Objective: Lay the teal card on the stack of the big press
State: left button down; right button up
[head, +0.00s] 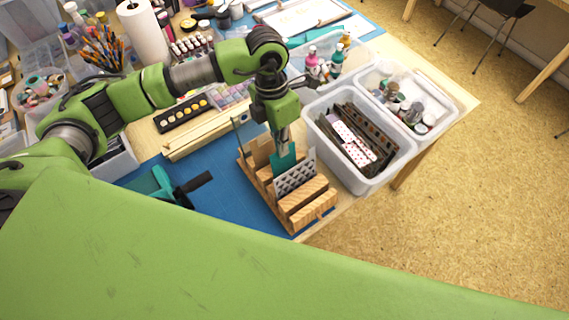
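The teal card (284,164) stands upright in a wooden slotted rack (308,203), between other cards. A patterned grey card (296,178) stands in front of it and hides its lower part. My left gripper (282,142) points down at the card's top edge, and its fingers overlap the card there. Whether they are closed on it cannot be told. A teal press (152,183) with a black handle shows at the left of the blue mat, partly hidden by my own green body part; its stack cannot be made out. My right gripper is not in view.
A clear bin of dark and patterned cards (318,134) stands right of the rack, with a tub of jars (447,101) behind it. Wooden strips (204,136) and a black paint tray (183,113) lie behind. The blue mat (228,185) is bare between press and rack.

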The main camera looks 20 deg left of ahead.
pick_arm(q)
notch_tip(320, 180, up, 7)
jog(key=a+p, duration=0.1)
jog(key=p, duration=0.2)
jog(key=shift+w+r, duration=0.2)
jog(key=shift+w, duration=0.2)
